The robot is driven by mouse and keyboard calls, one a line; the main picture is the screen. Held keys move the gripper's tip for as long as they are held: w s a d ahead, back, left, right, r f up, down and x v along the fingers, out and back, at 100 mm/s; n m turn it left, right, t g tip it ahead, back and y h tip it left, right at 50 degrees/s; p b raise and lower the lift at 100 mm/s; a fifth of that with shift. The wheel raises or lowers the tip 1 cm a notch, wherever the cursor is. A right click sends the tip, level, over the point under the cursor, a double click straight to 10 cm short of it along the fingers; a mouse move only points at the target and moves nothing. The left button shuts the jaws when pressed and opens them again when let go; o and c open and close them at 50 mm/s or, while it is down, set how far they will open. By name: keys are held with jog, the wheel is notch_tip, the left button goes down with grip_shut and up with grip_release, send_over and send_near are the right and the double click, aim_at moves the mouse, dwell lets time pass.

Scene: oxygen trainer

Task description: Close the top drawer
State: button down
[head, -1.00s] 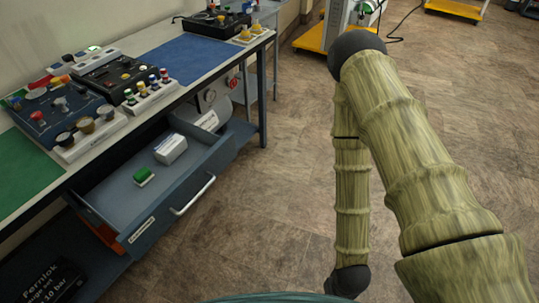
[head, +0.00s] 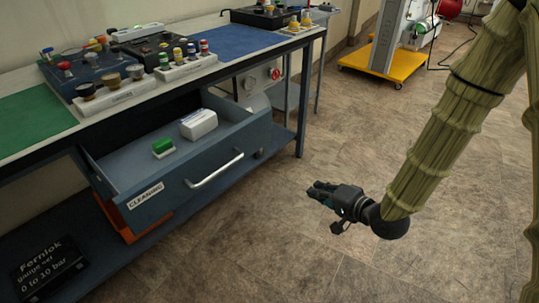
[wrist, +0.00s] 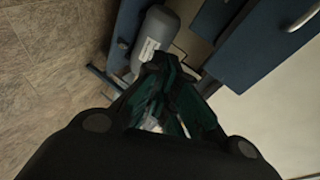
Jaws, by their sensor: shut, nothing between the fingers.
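The top drawer (head: 205,187) is blue-grey, marked CLEANING, and stands pulled out under the bench, with a silver bar handle (head: 215,170) on its front. A green block (head: 163,147) and a white box (head: 198,124) lie inside. My gripper (head: 318,191) is shut and empty, over the floor to the right of the drawer front and apart from it. In the wrist view my gripper's dark fingers (wrist: 168,78) are close together. A blue panel (wrist: 255,55) with part of a silver handle shows at the upper right there.
The bench top carries switch panels (head: 90,75) and a blue mat (head: 230,43). A black box (head: 50,265) lies on the lower shelf. A grey cylinder (wrist: 155,35) shows in the wrist view. A yellow-based cart (head: 385,68) stands behind. The floor before the drawer is clear.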

aim_at(262, 134)
jog(key=w+a+r+y+b, duration=0.1)
jog(key=a+r+y+b, duration=0.15)
jog(key=r, duration=0.25)
jog(key=w+a+r+y+b, duration=0.1)
jog(key=r+y+b, duration=0.2)
jog(key=r+b, duration=0.15)
jog(key=shift+m+t, duration=0.3)
jog(key=shift+t, duration=0.1)
jog(key=b+x, duration=0.3)
jog(key=x, duration=1)
jog(key=shift+w+d+f, duration=0.1)
jog(key=shift+d+f, duration=0.05)
jog(key=shift+w+a+b, duration=0.35)
jog(key=shift+a, duration=0.1)
jog(key=shift+w+a, duration=0.1)
